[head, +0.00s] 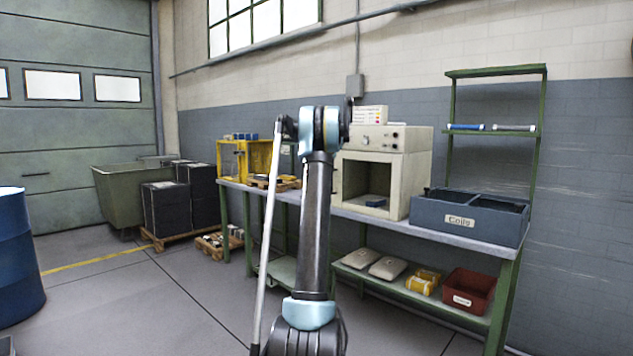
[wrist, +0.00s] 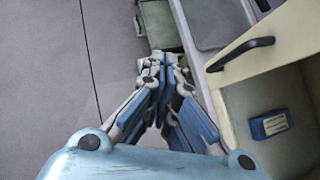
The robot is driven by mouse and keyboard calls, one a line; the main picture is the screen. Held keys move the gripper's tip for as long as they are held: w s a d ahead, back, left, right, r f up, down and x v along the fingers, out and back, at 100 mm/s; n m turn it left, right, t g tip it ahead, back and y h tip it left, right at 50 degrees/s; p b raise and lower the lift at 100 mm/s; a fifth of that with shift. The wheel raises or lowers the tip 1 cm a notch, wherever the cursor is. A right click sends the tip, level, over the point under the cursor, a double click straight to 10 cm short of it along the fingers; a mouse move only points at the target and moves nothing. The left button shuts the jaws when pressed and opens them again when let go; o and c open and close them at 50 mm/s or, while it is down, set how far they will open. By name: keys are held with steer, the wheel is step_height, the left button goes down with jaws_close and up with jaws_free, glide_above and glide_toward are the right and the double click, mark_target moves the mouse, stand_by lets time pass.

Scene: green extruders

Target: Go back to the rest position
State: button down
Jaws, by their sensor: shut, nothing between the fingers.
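My gripper (wrist: 165,62) shows in the wrist view with its two blue and grey fingers together at the tips. It is shut and nothing shows between the fingers. It hangs in the air beside the open cream oven (wrist: 274,120) and over the bench edge. In the head view my arm stands upright in front of the bench, and the gripper is hidden behind the arm.
The bench (head: 459,238) carries the cream oven (head: 416,165), a grey bin labelled Coils (head: 462,224) and a yellow frame (head: 262,157). A blue block (wrist: 271,124) lies inside the oven. A blue barrel (head: 16,255) stands at far left.

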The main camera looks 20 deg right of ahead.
steer(key=s+a+f+n+g, duration=0.2)
steer(key=s+a+n, duration=0.7)
steer(key=s+a, duration=0.65)
steer(key=s+a+f+n+g, duration=0.1)
steer(key=s+a+n+g, duration=0.1)
steer(key=s+a+n, duration=1.3)
steer(key=s+a+f+n+g, duration=0.1)
steer(key=s+f+n, duration=0.3)
steer(key=s+f, duration=0.4)
steer(key=s+a+f+n+g, duration=0.1)
steer(key=s+a+f+n, duration=0.2)
steer(key=s+f, duration=0.5)
steer(key=s+a+f+n, duration=0.2)
steer(key=s+f+n, duration=0.3)
steer(key=s, duration=1.8)
step_height(320, 180, down, 3)
steer(key=shift+f+g, duration=0.2)
steer(key=shift+g, duration=0.2)
steer(key=shift+w+d+f, duration=0.1)
steer(key=shift+w+f, duration=0.1)
steer(key=shift+w, duration=0.2)
